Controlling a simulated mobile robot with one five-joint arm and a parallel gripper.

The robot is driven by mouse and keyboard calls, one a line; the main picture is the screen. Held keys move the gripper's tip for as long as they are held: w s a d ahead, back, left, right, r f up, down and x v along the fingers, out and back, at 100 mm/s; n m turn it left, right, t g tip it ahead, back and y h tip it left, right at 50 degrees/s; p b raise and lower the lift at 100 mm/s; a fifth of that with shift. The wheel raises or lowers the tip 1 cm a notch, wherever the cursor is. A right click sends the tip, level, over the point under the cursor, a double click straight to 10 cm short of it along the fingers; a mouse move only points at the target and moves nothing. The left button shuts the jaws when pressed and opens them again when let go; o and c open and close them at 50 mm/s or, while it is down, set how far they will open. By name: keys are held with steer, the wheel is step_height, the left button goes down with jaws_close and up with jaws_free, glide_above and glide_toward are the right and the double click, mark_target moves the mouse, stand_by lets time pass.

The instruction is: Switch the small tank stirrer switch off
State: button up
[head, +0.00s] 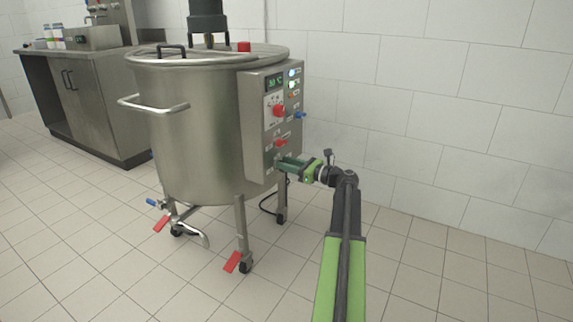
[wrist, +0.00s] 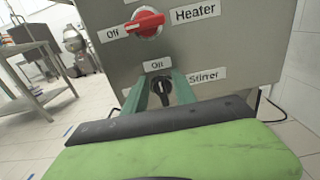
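The stirrer switch is a small black knob (wrist: 161,93) low on the steel control panel (wrist: 220,40), with a "Stirrer" label (wrist: 205,75) to its right. A small label (wrist: 157,66) sits just above it, its text hard to read. The knob's pointer looks roughly upright. The two green fingers of my gripper (wrist: 160,88) stand on either side of the knob, with a gap showing, so they look open around it. In the head view, my gripper (head: 280,162) reaches the lower part of the panel on the steel tank (head: 195,140) and hides the knob.
A red heater switch (wrist: 145,22) with an "Off" label is just above. The panel also has a red button (head: 279,111) and a blue-handled part (head: 300,115). Wheeled legs (head: 242,230) stand below the tank. A steel cabinet (head: 95,105) is at left; floor at right is clear.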

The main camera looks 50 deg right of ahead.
jaws_close()
steer(key=shift+d, duration=0.15)
stand_by(0.4)
steer(key=n, duration=0.6)
steer(key=a+f+n+b, duration=0.1)
steer(key=n, duration=0.5)
steer(key=a+f+n, duration=0.1)
steer(key=n, duration=0.4)
steer(key=shift+s+n+b, duration=0.3)
steer(key=shift+n+b, duration=0.1)
stand_by(0.4)
